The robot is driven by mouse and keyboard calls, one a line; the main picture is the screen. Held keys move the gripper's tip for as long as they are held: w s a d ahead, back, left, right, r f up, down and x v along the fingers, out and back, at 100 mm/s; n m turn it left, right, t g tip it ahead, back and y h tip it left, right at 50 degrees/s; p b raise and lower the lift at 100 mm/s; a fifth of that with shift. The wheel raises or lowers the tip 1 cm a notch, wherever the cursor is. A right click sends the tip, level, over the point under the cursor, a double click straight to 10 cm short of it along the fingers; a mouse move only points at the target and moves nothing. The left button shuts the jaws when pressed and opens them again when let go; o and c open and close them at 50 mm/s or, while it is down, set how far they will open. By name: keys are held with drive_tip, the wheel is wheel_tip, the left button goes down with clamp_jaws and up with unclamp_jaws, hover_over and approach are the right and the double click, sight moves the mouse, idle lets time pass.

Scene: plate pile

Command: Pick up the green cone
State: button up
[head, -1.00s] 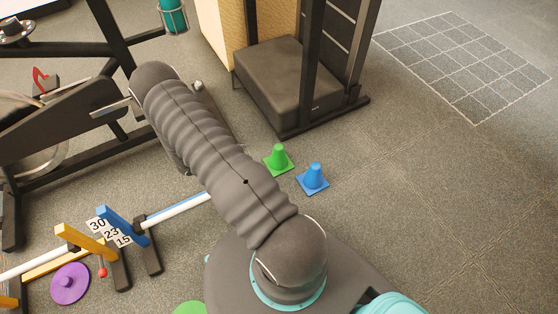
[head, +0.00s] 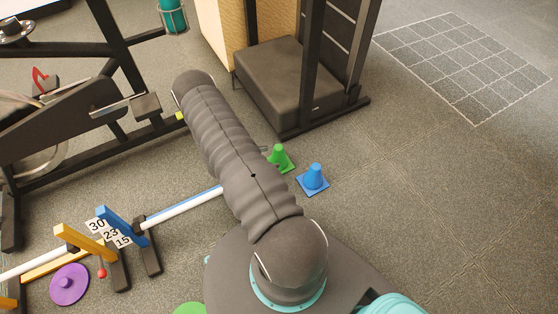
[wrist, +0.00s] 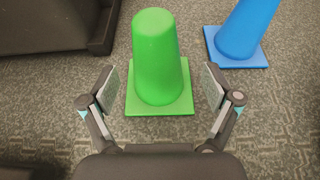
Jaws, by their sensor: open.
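The green cone (head: 279,156) stands upright on the carpet in the head view, just right of my arm, which hides part of its left side. In the wrist view the green cone (wrist: 157,60) stands upright on its square base, centred ahead of my gripper (wrist: 165,90). My gripper is open, with one finger on each side of the cone's base in the picture. I cannot tell how far the fingers reach past the cone, and no contact is visible.
A blue cone (head: 314,177) stands close to the right of the green one; it also shows in the wrist view (wrist: 242,35). A dark padded bench (head: 290,85) stands behind them. Open floor lies to the right.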

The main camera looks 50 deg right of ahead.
sight(273, 155)
drive_tip(key=shift+x, duration=2.25)
drive_tip(key=shift+w+d+r, duration=0.1)
drive_tip(key=shift+w+r, duration=0.05)
drive_tip(key=shift+r, duration=0.05)
drive_tip(key=c, duration=1.3)
